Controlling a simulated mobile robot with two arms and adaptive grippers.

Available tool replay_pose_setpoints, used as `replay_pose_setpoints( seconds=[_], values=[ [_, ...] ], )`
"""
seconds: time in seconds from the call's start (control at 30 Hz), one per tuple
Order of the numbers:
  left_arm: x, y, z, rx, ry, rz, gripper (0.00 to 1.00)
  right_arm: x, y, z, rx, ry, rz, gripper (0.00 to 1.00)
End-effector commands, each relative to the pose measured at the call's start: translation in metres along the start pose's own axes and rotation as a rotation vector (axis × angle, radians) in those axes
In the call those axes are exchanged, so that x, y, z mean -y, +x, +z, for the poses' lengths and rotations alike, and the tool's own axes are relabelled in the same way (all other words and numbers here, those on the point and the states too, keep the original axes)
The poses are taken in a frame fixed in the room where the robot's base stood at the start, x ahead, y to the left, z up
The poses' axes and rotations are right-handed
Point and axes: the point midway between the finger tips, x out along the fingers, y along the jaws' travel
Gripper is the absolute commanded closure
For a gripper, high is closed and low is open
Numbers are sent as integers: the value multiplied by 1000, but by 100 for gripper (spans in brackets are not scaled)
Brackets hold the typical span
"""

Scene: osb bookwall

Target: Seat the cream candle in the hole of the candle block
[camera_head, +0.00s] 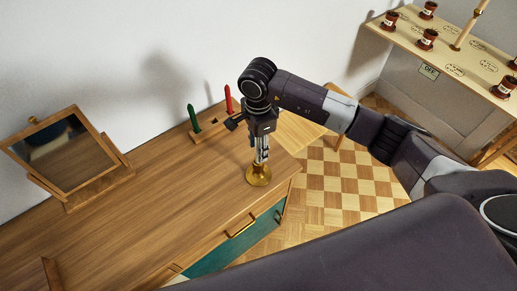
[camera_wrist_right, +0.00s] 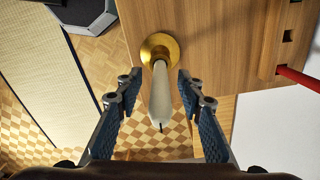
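The cream candle (camera_wrist_right: 160,98) stands in a round brass holder (camera_head: 258,177) on the wooden dresser top. The holder also shows in the right wrist view (camera_wrist_right: 159,47). My right gripper (camera_head: 262,157) points down over the candle. In the right wrist view its open fingers (camera_wrist_right: 158,82) stand on both sides of the candle, with a gap on each side. The candle block (camera_head: 210,130) lies behind, near the wall, with a green candle (camera_head: 193,118) and a red candle (camera_head: 228,99) upright in it. My left gripper is not in view.
A framed mirror (camera_head: 62,150) stands at the left of the dresser top (camera_head: 150,190). The front middle of the top is clear.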

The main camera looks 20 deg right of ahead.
Motion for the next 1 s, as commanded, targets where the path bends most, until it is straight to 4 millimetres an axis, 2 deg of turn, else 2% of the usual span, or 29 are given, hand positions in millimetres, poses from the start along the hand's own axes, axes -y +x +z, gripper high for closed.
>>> replay_pose_setpoints(
  seconds=[0.03, 0.37, 0.77, 0.87, 1.0],
  values=[
    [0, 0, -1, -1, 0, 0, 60, 0, 0, 0, 0, 0, 0, 65],
    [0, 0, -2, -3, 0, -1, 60, 0, 0, 0, 0, 0, -1, 100],
    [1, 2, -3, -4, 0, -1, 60, 1, -3, 0, 1, 1, -2, 100],
    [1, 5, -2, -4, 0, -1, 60, 2, -10, 0, 1, 2, -5, 100],
    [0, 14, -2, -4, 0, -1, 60, 2, -28, 0, 1, -1, -7, 100]
  ],
)
